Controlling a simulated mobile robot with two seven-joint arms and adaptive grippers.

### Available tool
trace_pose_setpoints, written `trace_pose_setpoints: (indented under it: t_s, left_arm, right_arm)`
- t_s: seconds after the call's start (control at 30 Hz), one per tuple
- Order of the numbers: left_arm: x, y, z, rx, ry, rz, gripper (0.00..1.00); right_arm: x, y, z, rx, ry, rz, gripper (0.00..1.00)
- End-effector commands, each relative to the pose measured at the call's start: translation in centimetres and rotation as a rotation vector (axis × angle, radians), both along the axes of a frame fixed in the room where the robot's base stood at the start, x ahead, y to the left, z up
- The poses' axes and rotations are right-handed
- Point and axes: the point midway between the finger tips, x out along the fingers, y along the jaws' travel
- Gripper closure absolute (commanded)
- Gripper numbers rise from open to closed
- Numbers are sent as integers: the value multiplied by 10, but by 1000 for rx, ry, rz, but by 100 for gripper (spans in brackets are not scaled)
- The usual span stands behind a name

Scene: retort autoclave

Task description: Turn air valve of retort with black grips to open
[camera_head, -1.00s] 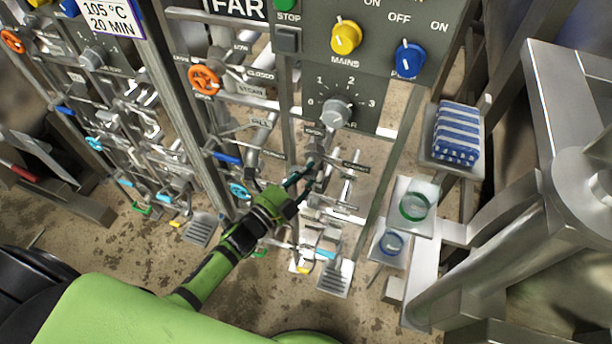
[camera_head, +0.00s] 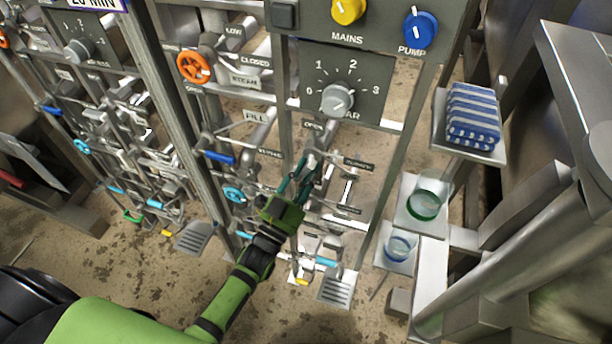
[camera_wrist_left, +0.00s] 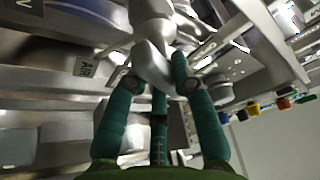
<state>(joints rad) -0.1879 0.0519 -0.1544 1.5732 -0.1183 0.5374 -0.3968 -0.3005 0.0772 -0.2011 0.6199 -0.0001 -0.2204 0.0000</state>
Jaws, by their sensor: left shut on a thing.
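My left gripper (camera_head: 306,172) reaches up to the valve panel under the pressure dial. Its teal fingers are shut on a grey metal valve handle (camera_head: 314,157). In the left wrist view the fingers (camera_wrist_left: 155,78) close around this bare metal handle (camera_wrist_left: 152,55), and a label reading "AIR" (camera_wrist_left: 86,66) is beside it. In the head view a small label that seems to read "OPEN" (camera_head: 313,125) is above the handle, and another label (camera_head: 358,163) is to its right. The fingers partly hide the handle. No black grips are clearly visible. My right gripper is not in view.
The pressure dial (camera_head: 337,99) is above. A blue-striped cloth (camera_head: 472,117) and glass dishes (camera_head: 426,200) sit on shelves at the right. Pipework crowds the gripper.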

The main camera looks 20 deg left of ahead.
Motion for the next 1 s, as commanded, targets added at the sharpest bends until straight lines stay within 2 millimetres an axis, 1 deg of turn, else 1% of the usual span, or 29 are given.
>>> trace_pose_setpoints:
  t_s: [0.03, 0.2, 0.5, 0.7, 1.0]
  left_arm:
    - [0, 0, -1, -51, 0, 2, 100]
    - [0, 0, 0, -201, 6, 2, 100]
    - [0, 0, 2, -408, 14, 0, 100]
    - [0, -1, 3, -486, 16, 0, 100]
    - [0, 0, 3, -527, 18, 0, 100]
  right_arm:
    - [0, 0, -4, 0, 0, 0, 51]
    - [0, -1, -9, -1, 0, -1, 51]
    - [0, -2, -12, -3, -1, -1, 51]
    - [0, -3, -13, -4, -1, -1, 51]
    - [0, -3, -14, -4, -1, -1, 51]
